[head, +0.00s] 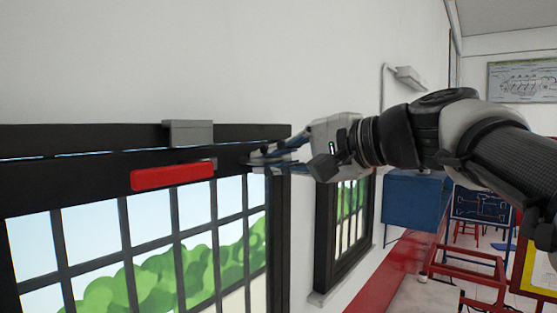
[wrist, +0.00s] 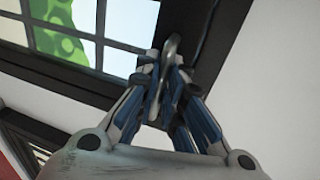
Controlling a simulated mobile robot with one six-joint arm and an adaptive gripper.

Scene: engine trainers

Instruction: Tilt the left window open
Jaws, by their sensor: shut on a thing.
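The left window (head: 120,165) has a black frame and a black grid over panes. A thin bright gap runs between its top frame bar (head: 75,137) and the sash below. A red bar (head: 172,176) sits on the sash's upper rail, under a grey block (head: 188,133). My gripper (head: 252,158) is at the upper right end of the sash. In the wrist view my gripper (wrist: 165,70) has its fingers closed around a grey curved handle (wrist: 172,50) by the black frame corner. The fingers hide part of the handle.
The white wall (head: 250,60) above the window is clear.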

